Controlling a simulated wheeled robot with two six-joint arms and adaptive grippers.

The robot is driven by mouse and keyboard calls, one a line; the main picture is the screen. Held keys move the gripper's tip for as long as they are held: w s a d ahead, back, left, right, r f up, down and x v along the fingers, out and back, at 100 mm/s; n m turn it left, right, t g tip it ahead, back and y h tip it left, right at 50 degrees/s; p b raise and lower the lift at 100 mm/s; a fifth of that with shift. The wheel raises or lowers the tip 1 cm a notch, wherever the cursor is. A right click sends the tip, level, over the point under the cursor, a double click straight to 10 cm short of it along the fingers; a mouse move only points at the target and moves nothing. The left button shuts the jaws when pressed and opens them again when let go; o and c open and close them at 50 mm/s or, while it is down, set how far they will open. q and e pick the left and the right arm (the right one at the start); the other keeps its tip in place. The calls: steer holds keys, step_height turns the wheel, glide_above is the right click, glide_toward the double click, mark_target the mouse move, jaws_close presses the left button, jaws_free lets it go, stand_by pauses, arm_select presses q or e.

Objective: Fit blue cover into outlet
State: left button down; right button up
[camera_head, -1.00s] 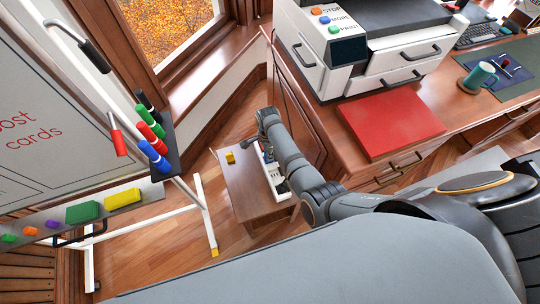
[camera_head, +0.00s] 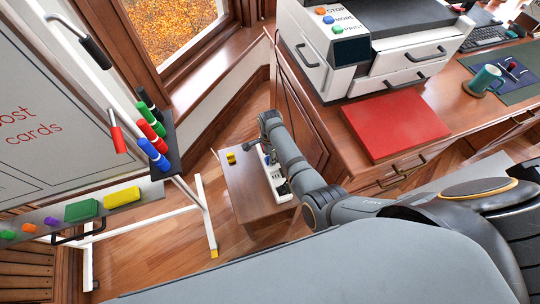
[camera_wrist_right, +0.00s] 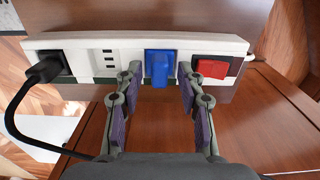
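The white power strip (camera_wrist_right: 135,44) runs across the right wrist view on the small wooden table (camera_head: 260,207). The blue cover (camera_wrist_right: 160,68) sits at one outlet of the strip, left of the red switch (camera_wrist_right: 211,68). I cannot tell whether it is fully seated. My right gripper (camera_wrist_right: 158,78) is open, with one finger on each side of the blue cover and visible gaps between. In the head view my right arm reaches down over the strip (camera_head: 278,180) and hides part of it. My left gripper is not in view.
A black plug (camera_wrist_right: 48,69) with a cable fills the strip's left end. A yellow object (camera_head: 231,158) lies on the small table. The desk with a red folder (camera_head: 396,123) and printer stands right; the whiteboard stand (camera_head: 206,215) is left.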

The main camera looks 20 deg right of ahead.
step_height(320, 180, up, 12)
steer(key=p, duration=0.2)
steer(key=shift+r, duration=0.2)
